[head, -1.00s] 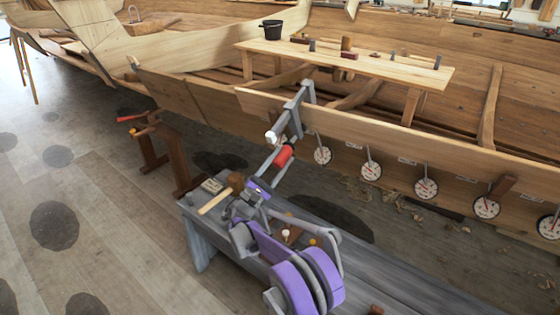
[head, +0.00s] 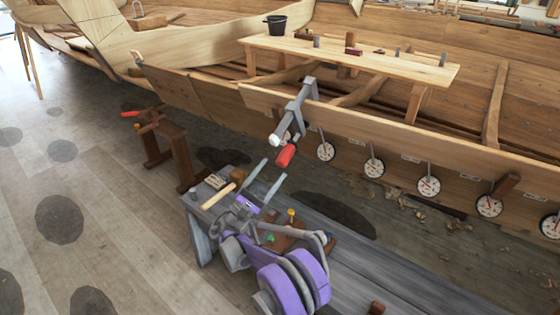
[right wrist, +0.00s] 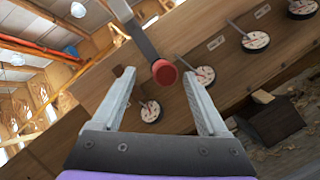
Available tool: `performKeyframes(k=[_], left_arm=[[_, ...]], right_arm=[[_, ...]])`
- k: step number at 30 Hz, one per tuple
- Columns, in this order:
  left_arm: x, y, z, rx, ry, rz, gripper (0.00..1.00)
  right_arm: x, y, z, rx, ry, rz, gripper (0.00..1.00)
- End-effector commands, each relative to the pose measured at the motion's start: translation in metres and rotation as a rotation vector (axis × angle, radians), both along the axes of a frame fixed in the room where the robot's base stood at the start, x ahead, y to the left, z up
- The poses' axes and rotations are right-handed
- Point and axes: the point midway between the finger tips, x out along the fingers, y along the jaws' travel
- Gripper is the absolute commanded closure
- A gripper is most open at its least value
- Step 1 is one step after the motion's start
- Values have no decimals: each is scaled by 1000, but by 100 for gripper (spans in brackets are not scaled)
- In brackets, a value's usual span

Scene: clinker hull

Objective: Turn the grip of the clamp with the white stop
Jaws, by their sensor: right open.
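The clamp (head: 297,106) is a grey bar clamp gripping the top edge of the hull plank. Its white stop (head: 274,139) is at the lower end of the bar, and its red grip (head: 286,155) hangs just below. My right gripper (head: 274,168) is open and empty, a little below and short of the grip, not touching it. In the right wrist view the red grip (right wrist: 164,73) shows nearly end-on, beyond and between my two fingertips. The grey clamp bar (right wrist: 138,38) rises above it. My left gripper is not in view.
Below my right arm is a grey bench (head: 355,256) with a mallet (head: 219,196) and small items. Several round dials (head: 373,168) hang along the plank.

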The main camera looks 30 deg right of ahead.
Motion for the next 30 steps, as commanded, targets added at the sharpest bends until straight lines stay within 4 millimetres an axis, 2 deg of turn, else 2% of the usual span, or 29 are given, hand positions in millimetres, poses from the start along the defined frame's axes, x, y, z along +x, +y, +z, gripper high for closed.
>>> performKeyframes(k=[3,9,30], left_arm=[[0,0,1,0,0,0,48],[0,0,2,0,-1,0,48],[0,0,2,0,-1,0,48]], right_arm=[[-3,18,-12,1,0,3,24],[-7,33,-23,0,0,0,24],[-8,34,-25,0,0,0,24]])
